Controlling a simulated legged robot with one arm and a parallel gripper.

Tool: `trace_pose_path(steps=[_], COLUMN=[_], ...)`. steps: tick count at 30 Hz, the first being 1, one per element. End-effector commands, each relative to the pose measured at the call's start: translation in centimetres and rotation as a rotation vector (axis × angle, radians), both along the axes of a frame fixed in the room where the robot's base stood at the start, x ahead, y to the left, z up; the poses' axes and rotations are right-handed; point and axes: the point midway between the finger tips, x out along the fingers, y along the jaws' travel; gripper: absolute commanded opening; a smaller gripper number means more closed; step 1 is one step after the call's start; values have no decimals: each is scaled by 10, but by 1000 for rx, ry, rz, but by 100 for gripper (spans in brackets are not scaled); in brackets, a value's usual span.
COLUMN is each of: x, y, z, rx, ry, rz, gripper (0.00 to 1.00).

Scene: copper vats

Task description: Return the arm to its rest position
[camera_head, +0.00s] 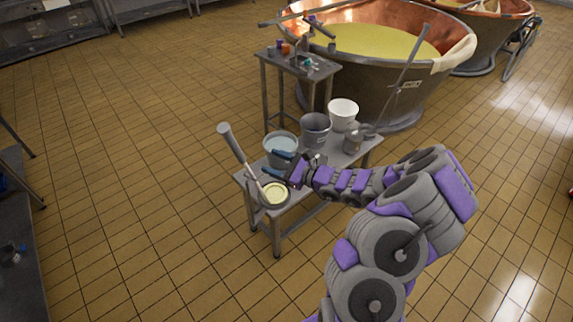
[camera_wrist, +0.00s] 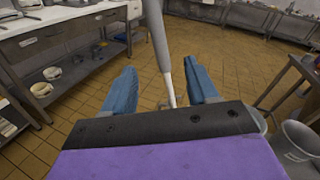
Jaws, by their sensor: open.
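My arm, grey and purple, reaches from the bottom right over a low grey metal table (camera_head: 262,228) in the head view. My gripper (camera_head: 277,163) has blue fingers and is open above the table's left end. It also shows in the wrist view (camera_wrist: 160,92), with its two blue fingers apart. A long grey-handled tool (camera_head: 238,153) leans up out of a small bowl with pale yellow contents (camera_head: 274,194), close to the fingers. In the wrist view the tool's handle (camera_wrist: 158,35) rises beyond and between the fingers; I see no contact with them.
A light blue bucket (camera_head: 281,148), a grey bucket (camera_head: 315,128) and a white bucket (camera_head: 343,111) stand on the table. A small taller table (camera_head: 300,66) and a large copper vat (camera_head: 400,80) stand behind. The tiled floor at left is open.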

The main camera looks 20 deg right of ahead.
Motion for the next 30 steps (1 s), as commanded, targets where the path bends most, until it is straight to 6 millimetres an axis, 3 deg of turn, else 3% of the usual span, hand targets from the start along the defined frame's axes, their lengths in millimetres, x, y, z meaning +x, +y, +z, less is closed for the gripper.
trace_pose_path(steps=[9,19,23,26,30], x=[-27,-32,-37,-52,-89], y=[-23,-20,12,55,115], z=[2,6,31,60,95], rx=[0,-8,-59,-131,-259], ry=[2,-7,-58,-122,-218], rz=[-2,17,118,261,487], gripper=[58,58,58,58,58])
